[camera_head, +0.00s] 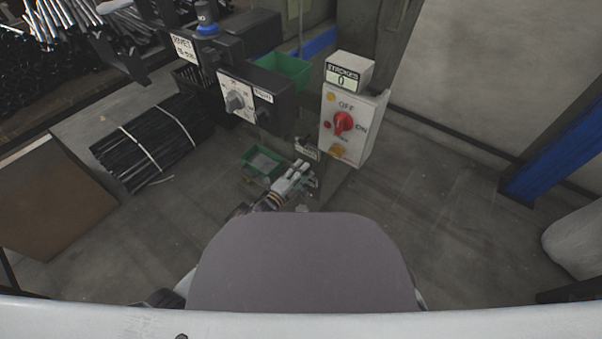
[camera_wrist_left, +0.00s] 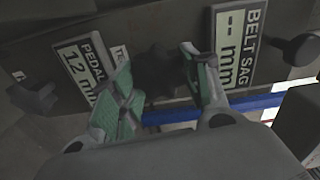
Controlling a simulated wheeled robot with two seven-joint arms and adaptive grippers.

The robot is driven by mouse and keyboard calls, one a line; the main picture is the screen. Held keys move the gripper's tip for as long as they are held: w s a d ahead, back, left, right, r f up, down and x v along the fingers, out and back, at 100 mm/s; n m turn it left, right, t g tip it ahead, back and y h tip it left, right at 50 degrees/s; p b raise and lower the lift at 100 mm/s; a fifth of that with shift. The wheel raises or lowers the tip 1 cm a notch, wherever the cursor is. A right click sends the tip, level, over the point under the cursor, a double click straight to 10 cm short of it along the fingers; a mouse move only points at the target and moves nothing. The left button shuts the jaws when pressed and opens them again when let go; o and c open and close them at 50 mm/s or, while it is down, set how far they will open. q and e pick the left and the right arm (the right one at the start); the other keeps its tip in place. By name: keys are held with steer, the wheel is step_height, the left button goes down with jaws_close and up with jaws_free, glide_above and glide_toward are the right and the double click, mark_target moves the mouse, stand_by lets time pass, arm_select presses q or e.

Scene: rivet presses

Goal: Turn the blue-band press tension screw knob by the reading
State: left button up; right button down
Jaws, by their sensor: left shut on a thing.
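A dark lobed knob (camera_wrist_left: 157,70) sits on the press's dark panel (camera_wrist_left: 140,25) in the left wrist view, between a "PEDAL 12 mm" plate (camera_wrist_left: 80,78) and a "BELT SAG -- mm" plate (camera_wrist_left: 240,40). A label beside it starts with "TE"; the rest is hidden. My left gripper (camera_wrist_left: 156,85), with green finger pads, is shut on this knob. In the head view the left gripper (camera_head: 292,178) is low on the press, below the switch box; the knob is hard to make out there. A blue band (camera_head: 207,29) shows on the press top. My right gripper is not in view.
A grey switch box (camera_head: 360,125) has a red OFF/ON knob (camera_head: 343,122) and a "STROKES 0" counter (camera_head: 341,79). A dial (camera_head: 236,100) is on a dark box to its left. Green bins (camera_head: 261,160) and bundled dark rods (camera_head: 150,142) are nearby. Other dark knobs (camera_wrist_left: 302,48) flank the plates.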

arm_select(q)
steer(key=shift+m, duration=0.6)
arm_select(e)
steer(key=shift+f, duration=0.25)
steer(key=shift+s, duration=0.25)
arm_select(q)
steer(key=o, duration=1)
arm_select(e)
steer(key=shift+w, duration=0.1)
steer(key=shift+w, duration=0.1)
arm_select(q)
steer(key=shift+s+a, duration=0.1)
steer(key=shift+s, duration=0.05)
steer(key=shift+v, duration=5.8)
